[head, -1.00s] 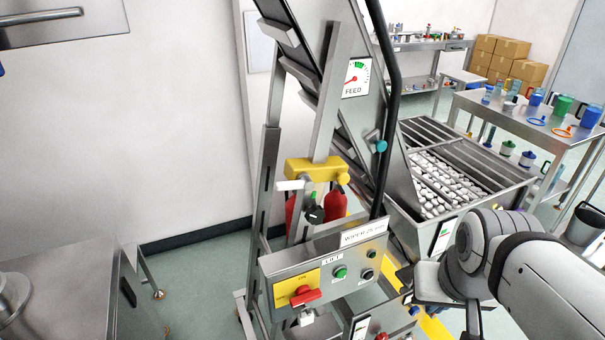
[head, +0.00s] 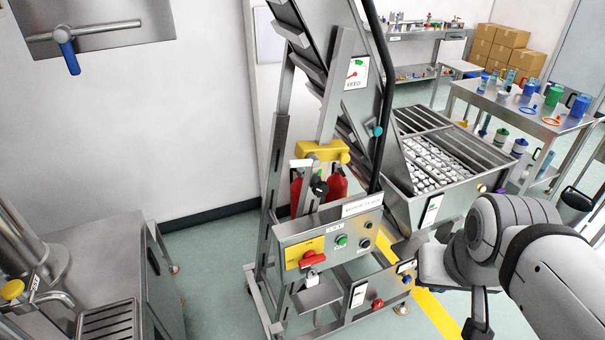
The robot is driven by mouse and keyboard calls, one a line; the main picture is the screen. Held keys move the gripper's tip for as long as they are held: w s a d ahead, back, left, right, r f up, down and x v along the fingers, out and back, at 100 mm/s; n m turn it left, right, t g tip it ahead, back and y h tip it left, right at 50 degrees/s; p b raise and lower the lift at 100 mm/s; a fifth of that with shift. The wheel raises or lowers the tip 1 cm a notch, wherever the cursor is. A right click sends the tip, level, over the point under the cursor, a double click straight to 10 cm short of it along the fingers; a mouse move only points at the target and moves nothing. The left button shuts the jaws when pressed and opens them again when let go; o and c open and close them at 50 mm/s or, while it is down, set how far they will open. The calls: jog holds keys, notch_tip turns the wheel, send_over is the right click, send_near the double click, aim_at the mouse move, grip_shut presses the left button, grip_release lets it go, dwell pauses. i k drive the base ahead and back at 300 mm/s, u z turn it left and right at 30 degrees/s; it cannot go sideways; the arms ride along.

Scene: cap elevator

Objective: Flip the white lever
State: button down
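A small white bar, which looks like the white lever (head: 300,163), sticks out at the left of a yellow bracket (head: 322,151) on the steel elevator frame. It lies about level, above the control box. A dark end piece of my arm, which seems to be my gripper (head: 478,328), shows at the bottom right, cut by the picture edge. It is well to the right of the white lever and apart from it. Its fingers cannot be made out.
The control box (head: 330,235) has a red switch (head: 313,259) and a green button (head: 341,240). A parts hopper (head: 450,205) stands behind my arm. A steel counter (head: 110,275) is at left, a blue-handled lever (head: 68,50) on the wall panel. Floor between counter and frame is clear.

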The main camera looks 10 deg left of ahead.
aim_at(313, 161)
jog(key=u, duration=0.4)
jog(key=k, duration=0.65)
jog(key=u, duration=0.75)
jog(key=k, duration=0.8)
jog(key=u, duration=0.5)
jog(key=i, duration=0.45)
jog(key=z, duration=0.65)
jog(key=i, duration=1.35)
jog(key=z, duration=0.45)
